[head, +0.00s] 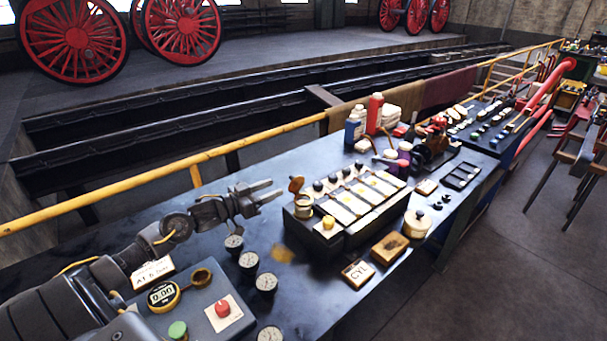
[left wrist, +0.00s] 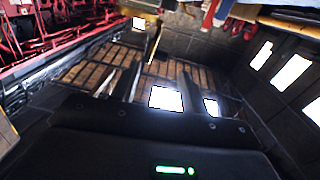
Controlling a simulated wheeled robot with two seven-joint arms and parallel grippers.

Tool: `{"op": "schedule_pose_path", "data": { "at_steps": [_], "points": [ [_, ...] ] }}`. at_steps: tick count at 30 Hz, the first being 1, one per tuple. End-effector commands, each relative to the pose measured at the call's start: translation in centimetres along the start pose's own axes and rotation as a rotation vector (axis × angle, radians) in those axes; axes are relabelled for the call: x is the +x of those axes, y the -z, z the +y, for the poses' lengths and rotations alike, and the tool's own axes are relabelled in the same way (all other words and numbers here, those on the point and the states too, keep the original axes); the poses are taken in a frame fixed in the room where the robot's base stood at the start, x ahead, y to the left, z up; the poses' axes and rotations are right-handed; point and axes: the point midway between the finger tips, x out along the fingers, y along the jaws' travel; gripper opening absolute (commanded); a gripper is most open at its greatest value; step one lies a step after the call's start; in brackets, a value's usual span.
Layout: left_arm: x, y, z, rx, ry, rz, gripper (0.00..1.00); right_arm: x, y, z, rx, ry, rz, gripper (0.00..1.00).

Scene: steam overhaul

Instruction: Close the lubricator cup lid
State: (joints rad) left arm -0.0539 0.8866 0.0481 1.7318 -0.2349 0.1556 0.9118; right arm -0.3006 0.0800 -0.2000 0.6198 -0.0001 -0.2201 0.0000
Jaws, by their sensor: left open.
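The lubricator (head: 345,232) is a long black box with cream panels and a row of black knobs, on the dark workbench in the head view. At its left end is a small brass-rimmed cup (head: 303,210). A brown round lid (head: 296,184) stands raised above the cup, so the cup is open. My left gripper (head: 277,188) is open and empty, its fingers pointing right, just left of the lid and apart from it. The left wrist view does not show the lubricator. My right gripper is not in view.
Several small gauges (head: 249,260) lie left of the lubricator. A grey control box (head: 215,315) with red and green buttons is at the front left. A CYL block (head: 357,273), wooden block (head: 390,248) and cream pot (head: 417,224) sit right. Bottles (head: 354,130) stand behind.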

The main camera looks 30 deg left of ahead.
Motion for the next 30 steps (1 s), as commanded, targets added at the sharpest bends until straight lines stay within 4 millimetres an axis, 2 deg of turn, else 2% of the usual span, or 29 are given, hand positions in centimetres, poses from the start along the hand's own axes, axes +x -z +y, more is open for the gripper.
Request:
{"op": "schedule_pose_path", "data": {
  "at_steps": [5,18,24,30],
  "points": [
    [1.5,0.2,-0.1,-0.002,0.003,0.002,0.44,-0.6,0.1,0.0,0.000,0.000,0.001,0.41],
    [9.2,0.3,0.0,-0.002,0.000,0.002,0.44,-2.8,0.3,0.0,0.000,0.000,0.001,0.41],
    [10.7,0.1,0.1,0.000,-0.002,0.001,0.44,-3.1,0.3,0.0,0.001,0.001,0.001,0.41],
    [10.9,0.0,0.1,0.001,-0.003,0.000,0.44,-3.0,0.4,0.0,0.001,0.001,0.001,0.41]
  ]
}}
